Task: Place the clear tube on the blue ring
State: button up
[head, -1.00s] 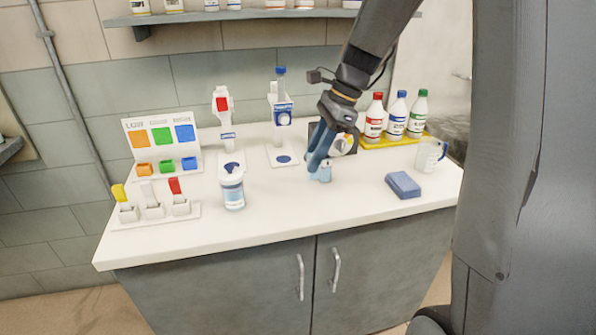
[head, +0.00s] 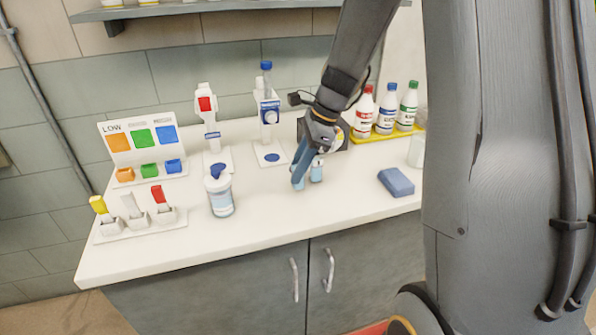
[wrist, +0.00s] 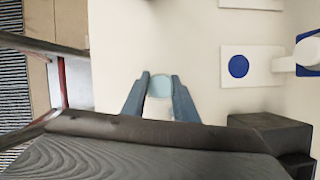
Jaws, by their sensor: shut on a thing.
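My gripper (head: 307,178) is low over the white counter, right of centre in the head view. In the wrist view my gripper (wrist: 160,92) has its two blue-grey fingers on either side of a pale blue, see-through round thing, the clear tube (wrist: 160,84), and is shut on it. In the head view the fingers mostly hide the tube. The blue ring (head: 272,157) looks like a flat blue disc on the white base of the stand with the blue knob. It lies left of and behind my gripper, and to the upper right in the wrist view (wrist: 238,66).
A blue sponge (head: 396,182) lies right. Several bottles (head: 386,110) stand in a yellow tray behind. A dark box (wrist: 268,132) is near my gripper. The front counter is clear.

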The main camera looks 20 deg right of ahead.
jog(key=shift+f, duration=0.65)
jog(key=shift+f, duration=0.1)
jog(key=o, duration=1.1)
